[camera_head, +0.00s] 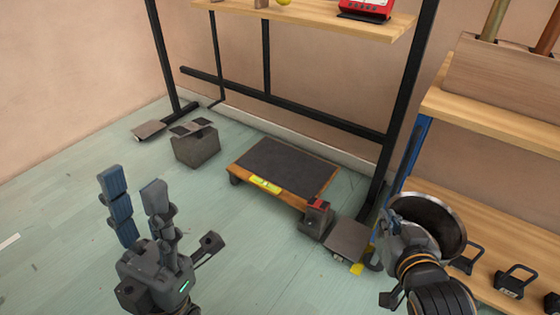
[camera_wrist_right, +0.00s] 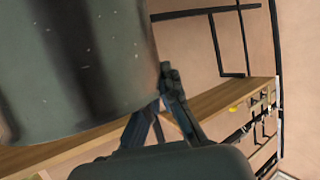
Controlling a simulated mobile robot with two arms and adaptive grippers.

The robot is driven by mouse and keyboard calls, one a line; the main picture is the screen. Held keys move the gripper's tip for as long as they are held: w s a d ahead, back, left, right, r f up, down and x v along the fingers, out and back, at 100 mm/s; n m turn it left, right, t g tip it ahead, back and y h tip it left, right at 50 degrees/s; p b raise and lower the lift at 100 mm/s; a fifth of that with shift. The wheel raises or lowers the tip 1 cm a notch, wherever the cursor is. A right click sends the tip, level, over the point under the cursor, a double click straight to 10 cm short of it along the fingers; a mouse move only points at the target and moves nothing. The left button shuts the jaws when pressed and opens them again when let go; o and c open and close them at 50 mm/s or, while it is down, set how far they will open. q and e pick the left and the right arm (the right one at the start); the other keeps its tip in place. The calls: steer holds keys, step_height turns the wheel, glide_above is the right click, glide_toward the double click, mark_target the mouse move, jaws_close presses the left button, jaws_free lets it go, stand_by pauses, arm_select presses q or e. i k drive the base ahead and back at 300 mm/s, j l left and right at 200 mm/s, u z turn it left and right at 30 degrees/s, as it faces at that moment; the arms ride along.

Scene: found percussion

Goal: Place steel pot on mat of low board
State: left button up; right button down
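The steel pot (camera_head: 438,220) is at the right of the head view, tilted, with its open mouth showing. It fills the upper left of the right wrist view (camera_wrist_right: 75,65). My right gripper (camera_head: 395,240) is at the pot's side, and its fingers (camera_wrist_right: 162,100) meet the pot's edge; the exact contact is partly hidden. The low board (camera_head: 291,196) stands on the floor at the centre, with a bare dark mat (camera_head: 283,165) on top. The pot is to the right of the board. My left gripper (camera_head: 133,195) is open and empty, left of the board.
A grey block (camera_head: 196,148) stands left of the board. A dark post with a flat foot (camera_head: 348,240) and a small device (camera_head: 317,215) are at the board's right. A wooden shelf (camera_head: 490,120) with kettlebell-like weights (camera_head: 515,280) is at the right.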

mark_target(285, 164)
steer(key=i+j, duration=1.9)
steer(key=j, duration=0.25)
